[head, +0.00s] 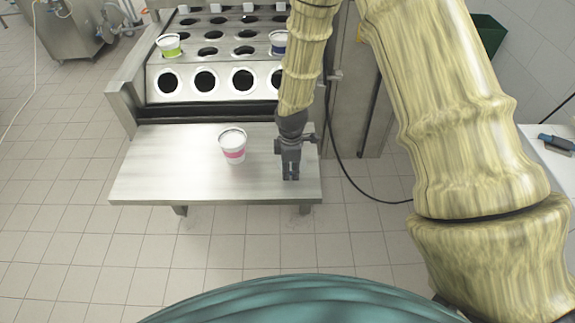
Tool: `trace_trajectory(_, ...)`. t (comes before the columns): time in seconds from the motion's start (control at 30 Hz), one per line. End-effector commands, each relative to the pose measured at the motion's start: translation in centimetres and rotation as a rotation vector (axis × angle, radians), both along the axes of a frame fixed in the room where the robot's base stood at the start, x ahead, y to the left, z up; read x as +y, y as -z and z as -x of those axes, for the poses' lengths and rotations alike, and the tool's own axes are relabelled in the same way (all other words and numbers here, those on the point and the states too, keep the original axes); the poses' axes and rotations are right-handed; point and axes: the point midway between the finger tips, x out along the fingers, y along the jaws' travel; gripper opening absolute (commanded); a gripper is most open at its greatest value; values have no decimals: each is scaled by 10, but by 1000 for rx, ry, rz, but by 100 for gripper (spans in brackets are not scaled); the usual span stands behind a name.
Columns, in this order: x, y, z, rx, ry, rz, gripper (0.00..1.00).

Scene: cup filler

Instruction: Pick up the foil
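I cannot make out a separate piece of foil in the head view. My gripper (290,177) points down over the right part of the metal shelf (160,180), close to its front edge. Its fingers look close together, but they are too small to tell whether they are open or shut. I see nothing clearly held between them. A white cup with a pink band (233,148) stands on the shelf to the left of my gripper, apart from it. Its top shows a pale rim; I cannot tell whether foil covers it.
Behind the shelf is a filler plate with rows of round holes (205,80). A white and green cup (169,45) sits in it at the left, and a dark blue cup (278,42) is partly behind my arm. A table (545,150) at the right bears a blue-handled tool (557,143). The shelf's left part is clear.

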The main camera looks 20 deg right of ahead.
Motion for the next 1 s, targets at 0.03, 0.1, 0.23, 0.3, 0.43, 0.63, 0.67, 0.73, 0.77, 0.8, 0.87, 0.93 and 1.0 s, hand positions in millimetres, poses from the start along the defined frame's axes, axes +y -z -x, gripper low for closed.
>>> trace_trajectory(0.03, 0, 0, 0, 0, 0, 0, 28)
trace_trajectory(0.1, 0, 0, 0, 0, 0, 0, 19)
trace_trajectory(0.23, 0, 0, 0, 0, 0, 0, 5)
trace_trajectory(0.3, 0, 0, 0, 0, 0, 0, 0)
trace_trajectory(0.43, 0, 0, 0, 0, 0, 0, 0)
trace_trajectory(0.63, 0, 0, 0, 0, 0, 0, 0)
trace_trajectory(0.67, 0, 0, 0, 0, 0, 0, 0)
trace_trajectory(0.73, 0, -1, 0, 0, 0, 0, 0)
trace_trajectory(0.77, 0, -2, 0, 0, 0, 0, 0)
trace_trajectory(0.8, 0, -3, 0, 0, 0, 0, 0)
trace_trajectory(0.87, 0, -6, 0, 0, 1, 0, 0)
trace_trajectory(0.93, 0, -10, 0, 0, 1, 0, 0)
trace_trajectory(1.0, 0, -16, -1, -2, 2, 0, 0)
